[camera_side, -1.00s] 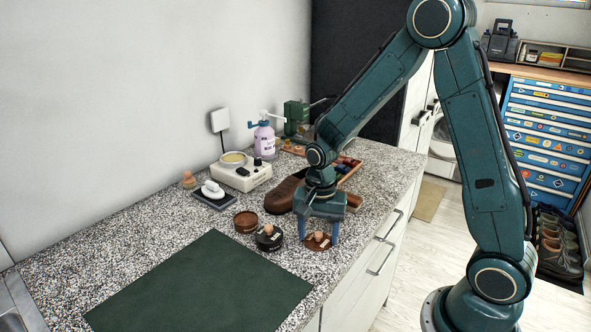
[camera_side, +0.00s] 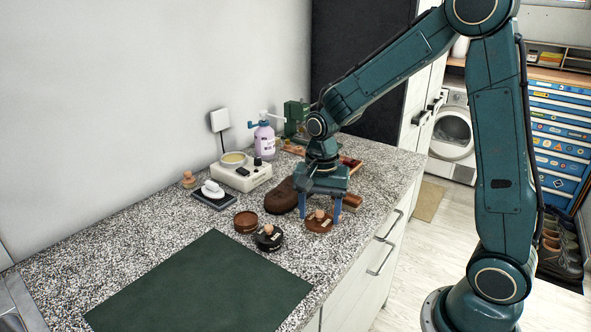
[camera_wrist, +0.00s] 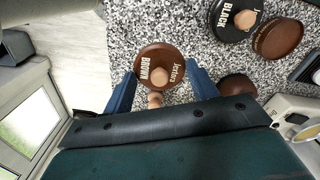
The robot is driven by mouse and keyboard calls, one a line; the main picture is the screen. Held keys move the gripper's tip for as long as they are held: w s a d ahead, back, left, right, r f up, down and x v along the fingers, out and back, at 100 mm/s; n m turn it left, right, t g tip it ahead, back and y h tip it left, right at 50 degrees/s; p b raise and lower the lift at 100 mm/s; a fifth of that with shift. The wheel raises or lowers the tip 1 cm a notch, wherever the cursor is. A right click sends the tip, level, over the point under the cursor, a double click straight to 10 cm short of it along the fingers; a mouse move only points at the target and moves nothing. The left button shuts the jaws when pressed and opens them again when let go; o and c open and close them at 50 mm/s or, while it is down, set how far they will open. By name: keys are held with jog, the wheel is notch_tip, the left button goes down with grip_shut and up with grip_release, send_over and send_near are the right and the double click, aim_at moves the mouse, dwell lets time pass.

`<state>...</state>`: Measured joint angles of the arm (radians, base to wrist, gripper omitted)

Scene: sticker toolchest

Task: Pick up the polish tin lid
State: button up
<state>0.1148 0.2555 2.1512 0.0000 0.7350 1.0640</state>
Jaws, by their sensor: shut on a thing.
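My gripper (camera_side: 320,213) is shut on the rim of the brown polish tin lid (camera_side: 319,225), one blue finger on each side. The lid is round, with a pale wooden knob on top. It appears raised above the counter, though the gap under it is hard to see. In the wrist view the lid (camera_wrist: 147,60) sits between the fingertips, its "BROWN" lettering readable. A black lid (camera_side: 268,243) with a similar knob is left of it. An uncovered brown round tin (camera_side: 246,222) is beyond the black one, and also shows in the wrist view (camera_wrist: 278,40).
A brown shoe (camera_side: 281,197) lies behind my gripper, with a wooden brush (camera_side: 351,200) to the right. A white warmer (camera_side: 241,177), a pump bottle (camera_side: 264,140) and a small dark tray (camera_side: 214,200) stand farther back. The green mat (camera_side: 200,290) in front is clear.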

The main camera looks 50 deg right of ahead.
aim_at(318, 212)
notch_tip(318, 212, up, 14)
dwell(0.4)
jog(key=shift+w+f, duration=0.1)
jog(key=shift+w, duration=0.05)
dwell(0.4)
jog(key=w+a+f, duration=0.3)
jog(key=w+f, duration=0.2)
jog(key=w, duration=0.3)
jog(key=w+a+f+m, duration=0.1)
jog(key=w+a+f, duration=0.2)
jog(key=w, duration=0.6)
notch_tip(318, 212, down, 2)
jog(key=shift+w+f, duration=0.15)
jog(key=shift+d+f, duration=0.1)
jog(key=shift+f, duration=0.1)
jog(key=shift+f, duration=3)
jog(key=shift+f, duration=0.2)
